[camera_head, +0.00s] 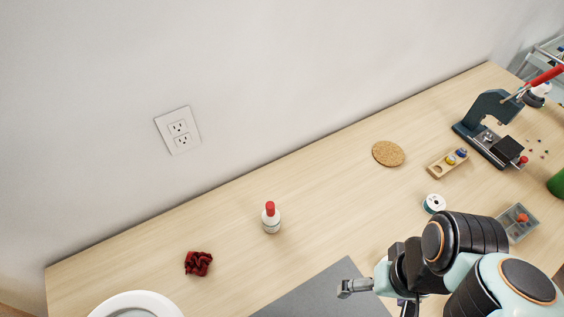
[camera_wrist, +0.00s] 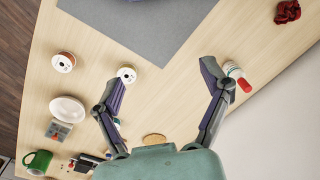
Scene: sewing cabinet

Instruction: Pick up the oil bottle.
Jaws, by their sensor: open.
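The oil bottle, a small white bottle with a red cap (camera_head: 271,218), stands upright on the wooden table, left of my arm in the head view. In the wrist view the bottle (camera_wrist: 233,69) is at the right, just outside my right-hand finger, with its red cap pointing to the lower right. My gripper (camera_wrist: 163,74) is open, its two fingers wide apart with nothing held between them. In the head view my gripper (camera_head: 350,287) is over the grey mat, to the right of the bottle and apart from it.
A crumpled dark red cloth (camera_head: 198,263) lies left of the bottle. A grey mat (camera_head: 325,293) lies at the front. A cork coaster (camera_head: 388,153), thread spool (camera_head: 434,203) and microscope-like press (camera_head: 488,125) are further right. The wall is behind; table around the bottle is clear.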

